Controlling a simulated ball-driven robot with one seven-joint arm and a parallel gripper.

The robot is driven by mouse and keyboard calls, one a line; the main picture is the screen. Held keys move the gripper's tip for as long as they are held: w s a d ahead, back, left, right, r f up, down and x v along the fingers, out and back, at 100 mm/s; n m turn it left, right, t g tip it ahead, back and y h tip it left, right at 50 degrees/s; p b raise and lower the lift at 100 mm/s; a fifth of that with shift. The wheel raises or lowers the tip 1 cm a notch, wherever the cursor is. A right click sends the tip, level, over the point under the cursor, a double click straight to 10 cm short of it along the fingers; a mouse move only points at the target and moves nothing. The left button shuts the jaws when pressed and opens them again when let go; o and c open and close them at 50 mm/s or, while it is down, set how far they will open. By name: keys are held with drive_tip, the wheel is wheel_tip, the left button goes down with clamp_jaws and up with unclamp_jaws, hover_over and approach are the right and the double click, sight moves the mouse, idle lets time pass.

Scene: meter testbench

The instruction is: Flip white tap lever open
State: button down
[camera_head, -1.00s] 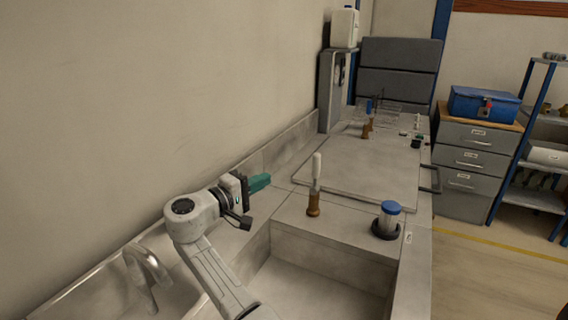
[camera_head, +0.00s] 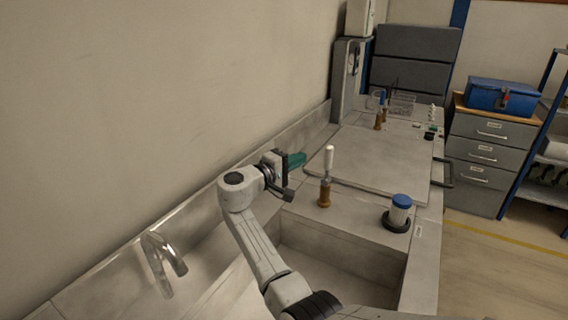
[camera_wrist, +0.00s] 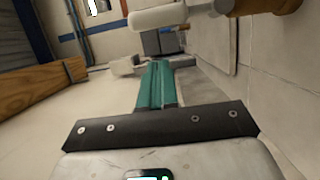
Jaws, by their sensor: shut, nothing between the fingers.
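The white tap lever (camera_head: 328,160) stands upright on a brass tap body (camera_head: 324,193) on the counter beyond the basin. My gripper (camera_head: 304,158) is just left of the lever at about its height in the head view, with a small visible gap. Its green fingers are shut and empty. In the wrist view, the shut fingers (camera_wrist: 158,72) point away from the camera. The white lever (camera_wrist: 158,18) crosses the top of that view, beyond the fingertips, and joins the brass body (camera_wrist: 262,6) at upper right. I cannot tell whether fingers and lever touch.
A blue-capped container (camera_head: 400,207) stands in a dark ring right of the tap. A sunken basin (camera_head: 330,270) lies in front. The wall (camera_head: 150,100) runs along the left. A chrome faucet (camera_head: 160,262) is at lower left. A flat panel (camera_head: 375,165) lies behind the tap.

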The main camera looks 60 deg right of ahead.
sight(329, 158)
drive_tip(key=s+d, duration=0.1)
drive_tip(key=s, duration=0.1)
drive_tip(key=s+d+p, duration=0.1)
drive_tip(key=d, duration=0.1)
drive_tip(key=shift+s, duration=0.35)
drive_tip(key=shift+s+m, duration=0.5)
drive_tip(key=shift+m, duration=0.1)
drive_tip(key=shift+s+d+m+y+b, duration=0.1)
drive_tip(key=shift+s+m+y+b, duration=0.4)
drive_tip(key=shift+s+m+b, duration=0.4)
drive_tip(key=s+f+m+t+y+b, duration=0.2)
drive_tip(key=s+m+t+b, duration=0.1)
drive_tip(key=s+m+b, duration=0.3)
drive_tip(key=shift+d+m+b, duration=0.25)
drive_tip(key=shift+m+b, duration=0.5)
drive_tip(key=shift+m, duration=0.45)
drive_tip(key=shift+t, duration=0.4)
